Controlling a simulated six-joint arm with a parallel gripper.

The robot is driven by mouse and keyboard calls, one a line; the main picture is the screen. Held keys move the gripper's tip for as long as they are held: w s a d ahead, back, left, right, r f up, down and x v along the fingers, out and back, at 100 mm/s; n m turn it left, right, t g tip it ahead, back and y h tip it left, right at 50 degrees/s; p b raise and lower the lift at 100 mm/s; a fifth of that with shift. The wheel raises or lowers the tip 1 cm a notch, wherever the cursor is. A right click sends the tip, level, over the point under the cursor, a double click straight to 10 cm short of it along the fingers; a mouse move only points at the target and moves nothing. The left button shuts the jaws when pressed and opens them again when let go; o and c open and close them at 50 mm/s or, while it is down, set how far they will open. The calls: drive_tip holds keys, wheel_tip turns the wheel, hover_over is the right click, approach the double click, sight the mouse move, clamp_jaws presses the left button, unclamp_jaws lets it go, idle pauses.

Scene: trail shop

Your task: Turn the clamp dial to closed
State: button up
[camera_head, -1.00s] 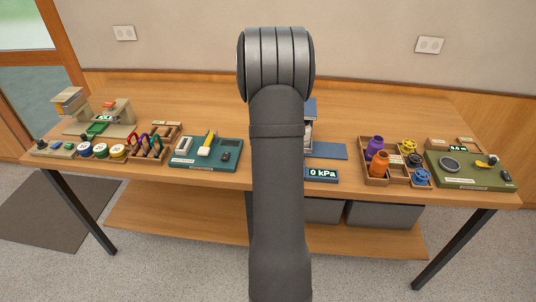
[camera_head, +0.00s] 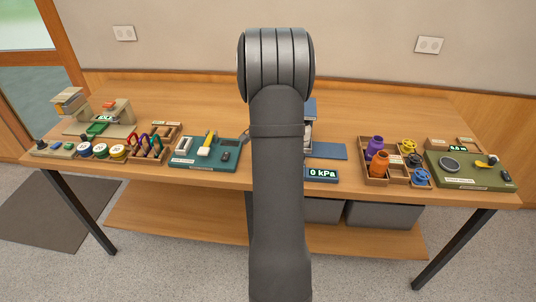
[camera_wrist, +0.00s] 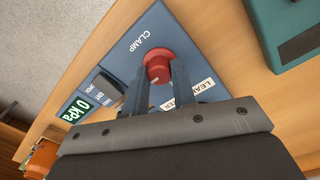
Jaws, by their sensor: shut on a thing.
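The clamp dial (camera_wrist: 158,64) is a red round knob with a pale pointer mark near its lower edge, beside the word CLAMP on a blue panel (camera_wrist: 128,60). My gripper (camera_wrist: 162,84) is shut on the dial, with one finger on either side of it in the wrist view. The fingers hide part of the dial and some of the lettering below it. In the head view my arm hides the dial and gripper; only the right part of the blue panel (camera_head: 327,151) shows.
The panel's display (camera_head: 321,174) reads 0 kPa. A dark switch (camera_wrist: 107,84) with small lettering sits beside the display in the wrist view. A teal station (camera_head: 215,160) stands to the left. A wooden tray (camera_head: 376,182) with purple and orange bottles stands to the right.

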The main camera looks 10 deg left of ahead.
idle(0.3)
drive_tip(key=o, duration=1)
wheel_tip(320, 180, up, 18)
drive_tip(key=shift+a+f, duration=0.2)
drive_tip(key=shift+f, duration=0.05)
drive_tip(key=f, duration=1.7)
drive_tip(key=shift+d+f, duration=0.2)
drive_tip(key=shift+f, duration=0.05)
drive_tip(key=shift+r, duration=0.1)
